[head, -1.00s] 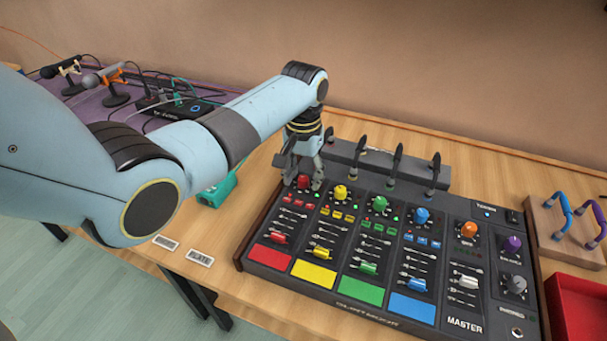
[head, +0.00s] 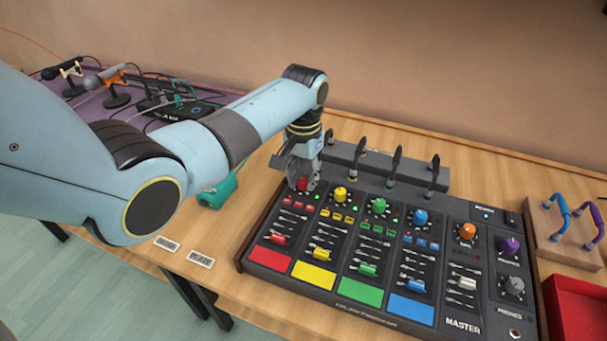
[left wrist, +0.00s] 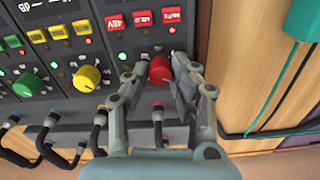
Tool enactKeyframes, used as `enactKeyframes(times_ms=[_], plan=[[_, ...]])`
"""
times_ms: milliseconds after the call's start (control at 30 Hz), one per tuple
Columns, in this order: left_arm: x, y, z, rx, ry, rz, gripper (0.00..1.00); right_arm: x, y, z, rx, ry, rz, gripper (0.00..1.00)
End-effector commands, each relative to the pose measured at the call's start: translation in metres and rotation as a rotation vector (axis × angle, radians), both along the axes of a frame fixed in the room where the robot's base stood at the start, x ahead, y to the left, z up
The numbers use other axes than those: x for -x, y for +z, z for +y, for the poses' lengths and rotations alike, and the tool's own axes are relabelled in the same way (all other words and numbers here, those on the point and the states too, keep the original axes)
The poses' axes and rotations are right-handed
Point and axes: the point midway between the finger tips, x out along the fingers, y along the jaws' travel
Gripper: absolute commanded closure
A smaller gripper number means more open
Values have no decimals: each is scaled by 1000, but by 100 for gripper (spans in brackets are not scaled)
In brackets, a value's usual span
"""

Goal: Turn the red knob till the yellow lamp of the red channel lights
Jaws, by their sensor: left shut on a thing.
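The red knob (head: 303,185) stands at the top of the red channel, the leftmost strip of the mixer (head: 349,308) in the head view. My left gripper (head: 303,181) points down over it and is shut on it. In the left wrist view the red knob (left wrist: 160,70) sits between the two fingertips of the gripper (left wrist: 160,74). A small green light (left wrist: 121,56) shows beside one finger, and a reddish one shows near the red buttons (left wrist: 143,19). I cannot make out a lit yellow lamp on the red channel. My right gripper is out of view.
The yellow knob (head: 340,194) stands close to the right of my fingers. Black cable plugs (head: 362,146) rise along the mixer's back edge. A teal box (head: 218,193) lies to the left. A red tray (head: 577,317) is at the far right.

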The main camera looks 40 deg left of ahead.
Motion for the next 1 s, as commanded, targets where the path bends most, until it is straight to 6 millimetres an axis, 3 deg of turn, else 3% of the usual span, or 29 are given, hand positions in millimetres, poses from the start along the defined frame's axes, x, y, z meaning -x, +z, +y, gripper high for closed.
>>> enactKeyframes(times_ms=[600, 1000], plan=[[0, 1, 0, -1, -376, 0, 100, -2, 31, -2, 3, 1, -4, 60], [0, 0, 0, -1, -451, 0, 100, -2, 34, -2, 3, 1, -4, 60]])
